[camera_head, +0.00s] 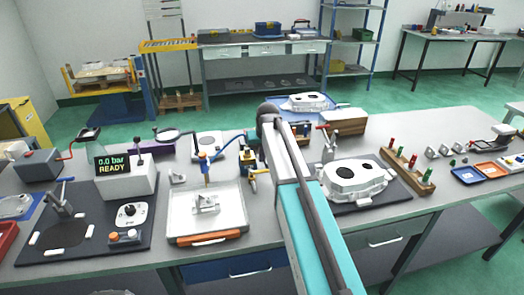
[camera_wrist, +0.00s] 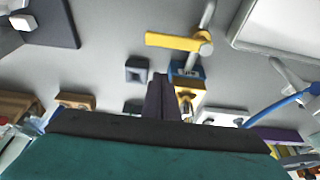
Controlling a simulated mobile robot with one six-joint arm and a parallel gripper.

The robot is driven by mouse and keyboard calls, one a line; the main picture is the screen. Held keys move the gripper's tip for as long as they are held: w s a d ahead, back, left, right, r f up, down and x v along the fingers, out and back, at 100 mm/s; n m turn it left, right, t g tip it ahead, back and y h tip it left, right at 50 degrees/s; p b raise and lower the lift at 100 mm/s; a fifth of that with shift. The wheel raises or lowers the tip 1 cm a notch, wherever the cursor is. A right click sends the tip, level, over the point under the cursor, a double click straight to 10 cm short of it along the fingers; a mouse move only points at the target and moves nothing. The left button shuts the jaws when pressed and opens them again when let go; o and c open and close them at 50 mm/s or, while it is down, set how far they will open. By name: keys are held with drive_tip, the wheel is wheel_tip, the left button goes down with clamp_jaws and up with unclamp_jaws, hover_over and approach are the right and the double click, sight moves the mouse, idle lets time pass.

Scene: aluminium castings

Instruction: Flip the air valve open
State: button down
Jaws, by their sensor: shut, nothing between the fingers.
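The air valve shows in the wrist view as a grey pipe fitting with a yellow lever (camera_wrist: 178,42). The lever lies across the pipe and points left there. A blue and yellow fitting (camera_wrist: 187,78) is in line with the valve. My gripper (camera_wrist: 160,88) is shut and empty, its dark fingers together, appearing below the lever in the wrist view and apart from it in the picture. In the head view my arm hides the gripper.
A white tray (camera_head: 175,222) stands left of the valve. A blue hose (camera_wrist: 280,106) runs close by. A small dark square block (camera_wrist: 138,70) sits near the lever. A readout (camera_head: 113,164) shows 0.0 bar, READY. A large casting (camera_head: 355,178) stands to the right.

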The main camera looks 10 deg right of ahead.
sight(261, 171)
drive_tip(key=shift+s+f, duration=0.2)
drive_tip(key=shift+f, duration=0.25)
drive_tip(key=shift+s+p, duration=0.85)
drive_tip(key=shift+s, duration=0.8)
drive_tip(key=shift+d, duration=0.2)
